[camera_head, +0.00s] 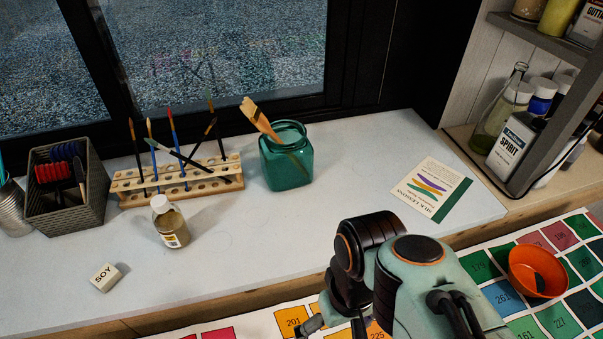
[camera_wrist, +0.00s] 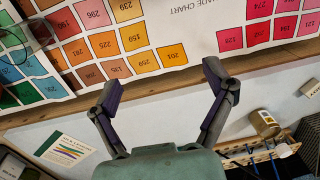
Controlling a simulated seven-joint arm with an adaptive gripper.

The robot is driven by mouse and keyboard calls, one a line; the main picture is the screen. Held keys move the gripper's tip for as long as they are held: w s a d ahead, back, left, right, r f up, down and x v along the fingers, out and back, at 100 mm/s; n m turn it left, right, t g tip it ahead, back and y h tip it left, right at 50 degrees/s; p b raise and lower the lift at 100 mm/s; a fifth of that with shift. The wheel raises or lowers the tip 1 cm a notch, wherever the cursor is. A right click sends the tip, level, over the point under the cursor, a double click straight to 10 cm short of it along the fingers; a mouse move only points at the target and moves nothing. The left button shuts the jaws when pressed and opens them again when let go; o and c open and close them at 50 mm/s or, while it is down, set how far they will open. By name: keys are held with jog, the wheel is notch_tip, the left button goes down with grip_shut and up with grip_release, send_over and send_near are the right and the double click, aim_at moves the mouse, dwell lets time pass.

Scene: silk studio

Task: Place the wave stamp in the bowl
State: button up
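An orange bowl (camera_head: 538,270) sits on the colour chart at the right in the head view, with something dark inside or shadow. I cannot pick out a wave stamp for certain in either view. My gripper (camera_wrist: 161,78) is open and empty in the wrist view, its two fingers wide apart over the bench edge and chart. In the head view my arm covers part of the chart, and only a bit of the gripper shows at its lower left.
Shelves with bottles are at right. The bench middle is clear.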

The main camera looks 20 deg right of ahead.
jog(key=shift+s+a+f+n, duration=0.15)
jog(key=shift+s+a+n, duration=0.4)
jog(key=shift+s, duration=0.2)
